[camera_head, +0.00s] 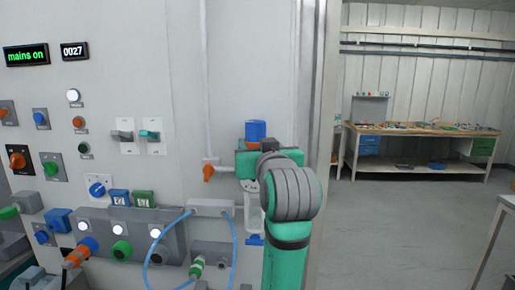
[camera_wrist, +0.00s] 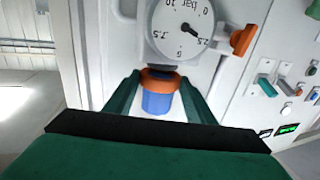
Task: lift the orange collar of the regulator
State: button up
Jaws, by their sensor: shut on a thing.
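The regulator has a blue knob (camera_head: 255,131) with an orange collar at its base, seen only as a sliver in the head view, mostly behind my gripper (camera_head: 258,158). In the wrist view the orange collar (camera_wrist: 160,79) rings the blue knob (camera_wrist: 157,103). My gripper (camera_wrist: 160,83) has one green finger on each side of the collar and is shut on it. A round pressure gauge (camera_wrist: 181,26) of the regulator sits beside the collar. Its clear bowl (camera_head: 252,215) shows below my gripper in the head view, partly hidden by my arm.
An orange valve handle (camera_head: 208,172) is close to the left of my gripper; it also shows in the wrist view (camera_wrist: 242,40). A blue hose (camera_head: 150,250) loops below. Switches and knobs cover the panel leftward. Open floor and a workbench (camera_head: 420,133) lie to the right.

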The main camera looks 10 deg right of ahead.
jog(key=o, duration=1.5)
jog(key=shift+r, duration=0.2)
jog(key=s, duration=1.1)
